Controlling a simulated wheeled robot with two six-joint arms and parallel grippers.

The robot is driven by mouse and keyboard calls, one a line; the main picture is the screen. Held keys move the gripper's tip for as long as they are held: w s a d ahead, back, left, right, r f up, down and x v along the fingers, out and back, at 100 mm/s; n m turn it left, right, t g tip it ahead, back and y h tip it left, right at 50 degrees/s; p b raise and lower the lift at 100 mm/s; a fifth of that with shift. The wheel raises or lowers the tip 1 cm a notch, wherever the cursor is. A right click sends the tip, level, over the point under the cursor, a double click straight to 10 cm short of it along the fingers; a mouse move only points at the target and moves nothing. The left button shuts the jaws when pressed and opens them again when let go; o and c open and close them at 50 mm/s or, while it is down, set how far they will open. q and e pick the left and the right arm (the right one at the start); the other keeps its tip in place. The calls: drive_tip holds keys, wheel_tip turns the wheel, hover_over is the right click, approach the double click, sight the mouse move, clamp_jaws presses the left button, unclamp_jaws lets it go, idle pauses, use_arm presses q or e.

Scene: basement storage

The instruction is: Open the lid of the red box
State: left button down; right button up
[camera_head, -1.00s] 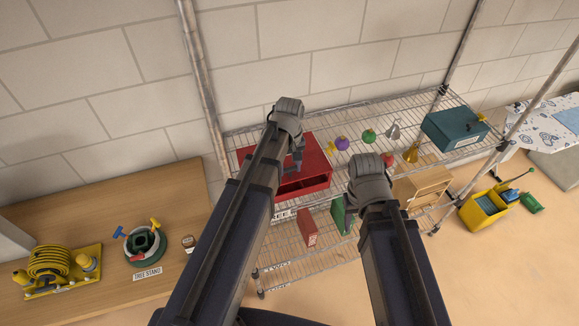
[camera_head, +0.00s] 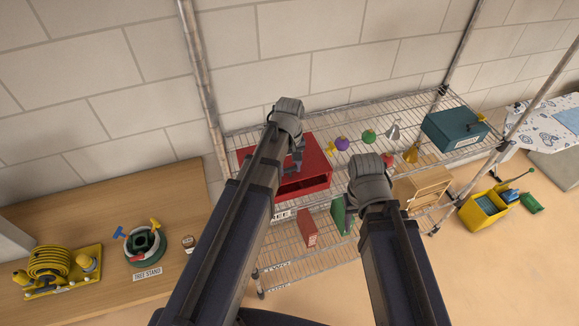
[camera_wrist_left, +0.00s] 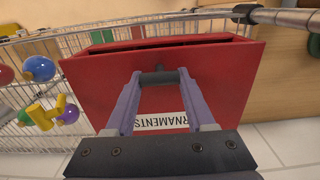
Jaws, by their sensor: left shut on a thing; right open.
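The red box (camera_head: 316,160) stands on the top wire shelf in the head view, with a dark gap along its near front side. In the left wrist view its red lid (camera_wrist_left: 215,85) fills the middle, with a white label reading "ORNAMENTS" and a dark gap at the far edge. My left gripper (camera_head: 297,160) is over the box. The left wrist view shows its fingers (camera_wrist_left: 158,78) shut on the dark bar handle (camera_wrist_left: 160,77) of the lid. My right gripper (camera_head: 368,180) is apart from the box, to its right; its fingers are mostly hidden.
A wire shelf (camera_head: 345,116) holds colored ornaments (camera_head: 342,143) and a teal box (camera_head: 455,128) right of the red box. Lower shelves hold a small red box (camera_head: 307,228) and a green one (camera_head: 339,215). A wooden table (camera_head: 120,200) stands left. Metal posts flank the shelf.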

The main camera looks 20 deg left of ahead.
use_arm(q)
drive_tip(key=shift+w+a+r+p, duration=0.1)
drive_tip(key=shift+w+r+p, duration=0.1)
drive_tip(key=shift+r+p, duration=0.35)
drive_tip(key=w+a+r+p, duration=0.8)
drive_tip(key=w+r+p, duration=0.3)
drive_tip(key=w, duration=0.1)
drive_tip(key=shift+w+a+r, duration=0.2)
drive_tip(key=shift+w+a, duration=0.15)
drive_tip(key=shift+w, duration=0.05)
drive_tip(key=c, duration=1.4)
unclamp_jaws()
drive_tip(key=shift+f, duration=0.2)
drive_tip(key=o, duration=0.5)
drive_tip(key=shift+s+d+r, duration=0.1)
drive_tip(key=shift+s+r, duration=0.05)
drive_tip(key=shift+c, duration=0.2)
drive_tip(key=o, duration=0.7)
